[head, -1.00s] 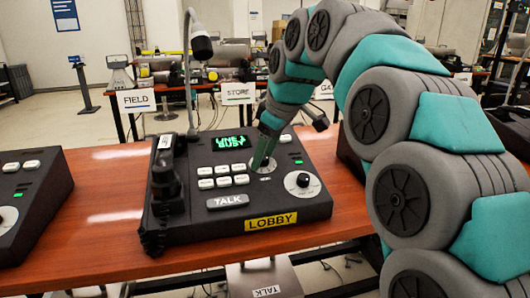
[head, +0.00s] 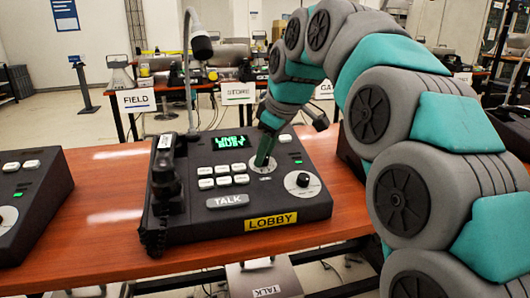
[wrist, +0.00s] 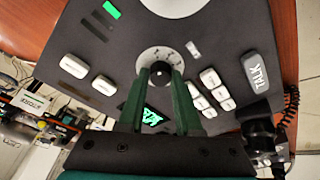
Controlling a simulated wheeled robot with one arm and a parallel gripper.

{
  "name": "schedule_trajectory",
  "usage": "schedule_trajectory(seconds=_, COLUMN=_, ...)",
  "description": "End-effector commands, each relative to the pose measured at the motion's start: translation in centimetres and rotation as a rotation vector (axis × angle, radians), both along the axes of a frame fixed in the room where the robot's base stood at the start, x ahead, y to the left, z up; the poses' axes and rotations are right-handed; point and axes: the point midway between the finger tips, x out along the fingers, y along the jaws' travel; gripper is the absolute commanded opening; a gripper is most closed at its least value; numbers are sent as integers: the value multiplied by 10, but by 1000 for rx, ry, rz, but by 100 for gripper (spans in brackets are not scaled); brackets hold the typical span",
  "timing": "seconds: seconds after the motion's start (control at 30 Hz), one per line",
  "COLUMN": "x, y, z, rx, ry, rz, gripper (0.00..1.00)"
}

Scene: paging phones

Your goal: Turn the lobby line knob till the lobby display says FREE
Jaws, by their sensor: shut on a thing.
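The lobby phone console (head: 290,207) is a dark sloped box with a yellow LOBBY label (head: 271,221). My gripper (head: 264,160) reaches down to the knob on the pale round dial (head: 266,169) right of the white buttons. In the wrist view my gripper (wrist: 160,76) is shut on the small dark knob (wrist: 160,69), with a finger on either side. The dial plate (wrist: 151,55) shows around it. The fingers hide part of the knob, and its small label is too blurred to read.
A second, black knob (head: 303,180) sits to the right on the same console. A handset (head: 165,180) and a gooseneck microphone (head: 201,46) stand at its left. Another console (head: 30,195) is at the far left of the wooden table (head: 110,230).

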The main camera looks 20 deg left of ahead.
Motion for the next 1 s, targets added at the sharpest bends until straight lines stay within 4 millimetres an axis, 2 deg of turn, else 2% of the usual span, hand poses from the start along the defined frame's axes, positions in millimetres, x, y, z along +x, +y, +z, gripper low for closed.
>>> schedule_trajectory(seconds=0.27, x=0, y=-1, z=-1, rx=21, ry=16, rz=-105, gripper=0)
schedule_trajectory(seconds=0.7, x=-2, y=-1, z=0, rx=96, ry=61, rz=-435, gripper=0)
schedule_trajectory(seconds=1.0, x=-1, y=0, z=1, rx=136, ry=81, rz=-600, gripper=0)
